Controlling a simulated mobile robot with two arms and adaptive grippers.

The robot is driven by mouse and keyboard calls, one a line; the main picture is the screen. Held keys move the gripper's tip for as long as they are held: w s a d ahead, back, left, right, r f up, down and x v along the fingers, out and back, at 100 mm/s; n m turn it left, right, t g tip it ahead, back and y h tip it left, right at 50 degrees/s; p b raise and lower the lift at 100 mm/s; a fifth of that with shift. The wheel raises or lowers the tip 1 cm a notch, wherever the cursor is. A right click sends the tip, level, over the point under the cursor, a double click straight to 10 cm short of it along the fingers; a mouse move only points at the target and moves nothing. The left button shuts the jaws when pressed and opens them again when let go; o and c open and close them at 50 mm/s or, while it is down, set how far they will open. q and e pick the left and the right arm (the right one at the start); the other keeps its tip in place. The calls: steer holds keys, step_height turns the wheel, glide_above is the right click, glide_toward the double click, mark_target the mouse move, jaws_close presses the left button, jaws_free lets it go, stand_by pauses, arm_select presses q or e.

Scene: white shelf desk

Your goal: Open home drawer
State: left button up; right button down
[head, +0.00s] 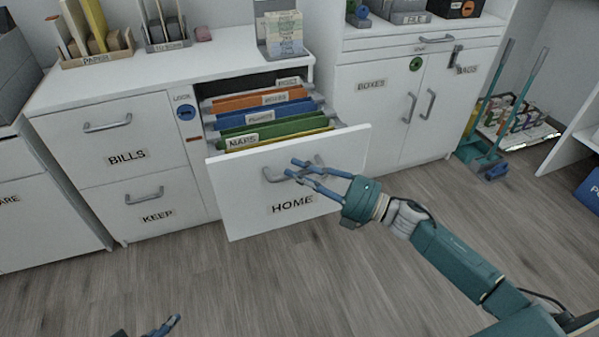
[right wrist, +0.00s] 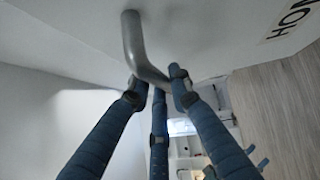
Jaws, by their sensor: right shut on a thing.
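The home drawer (head: 235,195) stands pulled out of the white desk in the head view, its front labelled HOME. Coloured hanging folders (head: 262,118) show inside it. My right gripper (head: 294,170) is shut on the drawer's grey bar handle (head: 272,177). In the right wrist view the fingers (right wrist: 157,85) close around the lower part of the handle (right wrist: 132,38). My left gripper (head: 165,326) shows only in part at the bottom edge of the head view, away from the drawer. Its opening cannot be made out.
The BILLS drawer (head: 90,155) and KEEP drawer (head: 175,190) are shut at the left. The cabinet doors (head: 372,125) at the right are closed. A dustpan and brooms (head: 490,160) stand further right. The wooden floor (head: 270,285) before the drawer is clear.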

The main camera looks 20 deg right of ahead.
steer(key=c, duration=1.8)
jaws_free()
steer(key=shift+d, duration=0.1)
steer(key=shift+c, duration=0.2)
steer(key=v, duration=1.2)
